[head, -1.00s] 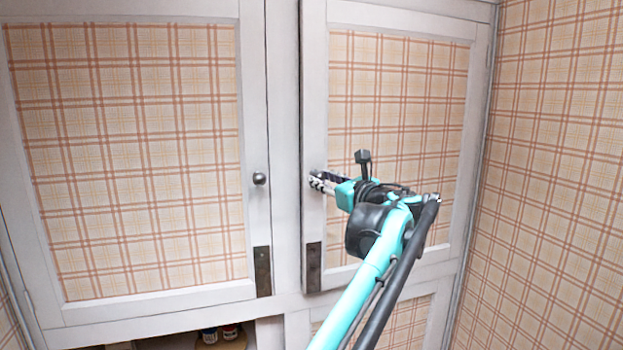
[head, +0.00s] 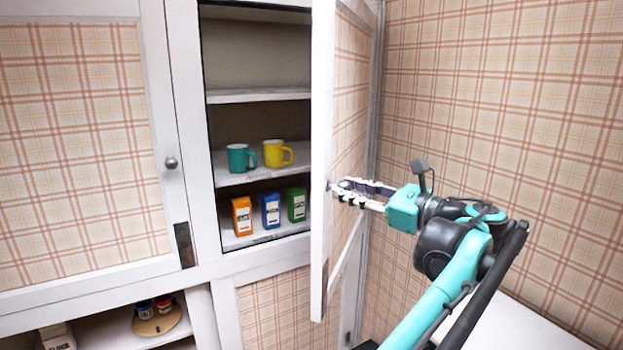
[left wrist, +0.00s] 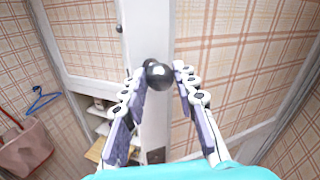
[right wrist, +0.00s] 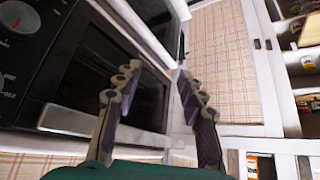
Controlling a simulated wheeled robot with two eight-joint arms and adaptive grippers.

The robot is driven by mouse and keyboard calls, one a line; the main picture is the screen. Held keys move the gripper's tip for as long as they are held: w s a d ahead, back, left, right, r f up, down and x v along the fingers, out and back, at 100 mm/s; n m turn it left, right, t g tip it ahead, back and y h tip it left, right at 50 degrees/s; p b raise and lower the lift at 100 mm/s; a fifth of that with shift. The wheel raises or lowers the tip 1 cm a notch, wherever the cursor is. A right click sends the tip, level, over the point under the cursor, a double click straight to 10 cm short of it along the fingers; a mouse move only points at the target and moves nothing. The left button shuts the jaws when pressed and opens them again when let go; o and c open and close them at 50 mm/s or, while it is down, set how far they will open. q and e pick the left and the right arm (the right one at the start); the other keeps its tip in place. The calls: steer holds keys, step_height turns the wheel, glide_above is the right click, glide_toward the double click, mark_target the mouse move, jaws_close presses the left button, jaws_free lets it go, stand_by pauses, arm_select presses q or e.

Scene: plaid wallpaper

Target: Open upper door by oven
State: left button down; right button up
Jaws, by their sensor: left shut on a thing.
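The right upper door (head: 350,110), white-framed with a plaid panel, stands swung wide open on its right side in the head view. My left gripper (head: 345,189) reaches it from the right and is shut on its round dark knob. In the left wrist view the knob (left wrist: 158,77) sits between the fingertips. The black oven (right wrist: 95,70) shows in the right wrist view. My right gripper (right wrist: 158,82) is open and empty in front of it.
The opened cupboard holds a teal mug (head: 238,158), a yellow mug (head: 275,154) and orange, blue and green cartons on its shelves (head: 260,95). The left upper door (head: 80,150) is closed. A plaid wall (head: 500,100) stands to the right.

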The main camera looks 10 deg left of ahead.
arm_select(q)
steer(key=d, duration=0.3)
steer(key=d+p, duration=0.1)
steer(key=d, duration=0.1)
steer(key=shift+w+d+r, duration=0.1)
steer(key=shift+d+r, duration=0.1)
steer(key=shift+r, duration=0.05)
steer(key=c, duration=1.3)
jaws_free()
steer(key=shift+w+d, duration=0.1)
steer(key=shift+o, duration=0.6)
steer(key=shift+w+f, duration=0.35)
steer(key=shift+w, duration=0.3)
steer(key=v, duration=1.2)
steer(key=shift+s, duration=0.45)
arm_select(e)
steer(key=shift+w+d+r, duration=0.25)
steer(key=shift+w+r, duration=0.1)
steer(key=shift+r, duration=0.15)
arm_select(q)
steer(key=shift+r, duration=0.1)
